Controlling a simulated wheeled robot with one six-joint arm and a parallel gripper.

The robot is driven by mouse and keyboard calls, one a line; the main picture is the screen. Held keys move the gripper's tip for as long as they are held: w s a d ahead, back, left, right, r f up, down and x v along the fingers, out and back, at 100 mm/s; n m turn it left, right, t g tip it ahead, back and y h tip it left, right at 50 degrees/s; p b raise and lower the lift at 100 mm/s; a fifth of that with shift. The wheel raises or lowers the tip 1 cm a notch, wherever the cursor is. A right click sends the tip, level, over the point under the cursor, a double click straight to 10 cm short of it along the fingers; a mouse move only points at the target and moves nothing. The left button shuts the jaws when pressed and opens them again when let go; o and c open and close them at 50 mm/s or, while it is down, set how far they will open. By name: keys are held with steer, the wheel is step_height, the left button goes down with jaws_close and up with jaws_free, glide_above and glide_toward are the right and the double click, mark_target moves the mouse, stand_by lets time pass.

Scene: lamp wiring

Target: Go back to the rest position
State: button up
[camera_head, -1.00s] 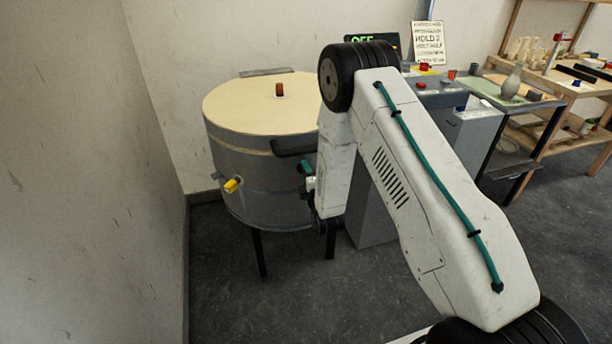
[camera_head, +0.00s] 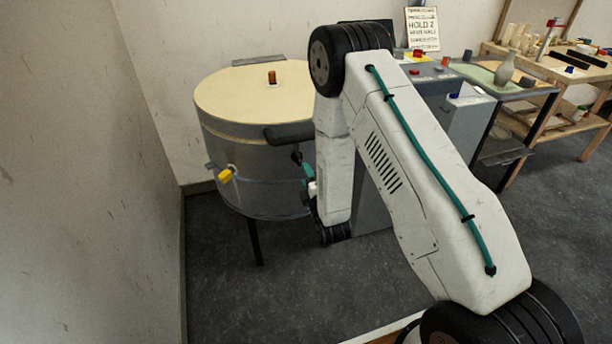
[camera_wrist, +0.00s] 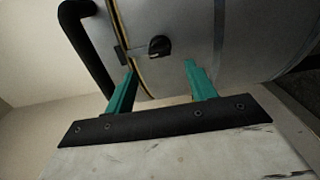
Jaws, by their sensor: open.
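My gripper (camera_wrist: 162,88) shows in the wrist view with its two green fingers apart and nothing between them. Beyond the fingers is the grey wall of a round drum-shaped kiln (camera_wrist: 185,55). A small black knob (camera_wrist: 159,46) on that wall lies past the gap between the fingers, and a black bar handle (camera_wrist: 88,48) is to the left. In the head view my white arm bends down beside the kiln (camera_head: 262,158), and the gripper is mostly hidden behind the arm. The kiln has a cream lid (camera_head: 250,95) that is down.
A grey control cabinet (camera_head: 465,125) with red buttons stands behind my arm, under a sign (camera_head: 422,29). A wooden bench (camera_head: 565,75) is at the right. A wall is close on the left; dark floor (camera_head: 225,280) is open in front.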

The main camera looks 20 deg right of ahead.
stand_by(0.3)
steer(key=s+f+m+g, duration=0.35)
steer(key=f+g, duration=0.25)
steer(key=f, duration=0.3)
steer(key=s+r+m+g, duration=0.2)
steer(key=s+m+g, duration=0.2)
steer(key=m+g, duration=0.1)
steer(key=s+d+r+m+g, duration=0.1)
steer(key=s+r+m+g, duration=0.2)
steer(key=s+r, duration=1.3)
steer(key=s+d+r+m+g, duration=0.2)
steer(key=s+r+m, duration=0.4)
steer(key=s+r, duration=1.1)
steer(key=shift+r+m+g, duration=0.35)
steer(key=shift+r+g, duration=0.05)
steer(key=shift+r, duration=2.75)
steer(key=shift+d, duration=0.1)
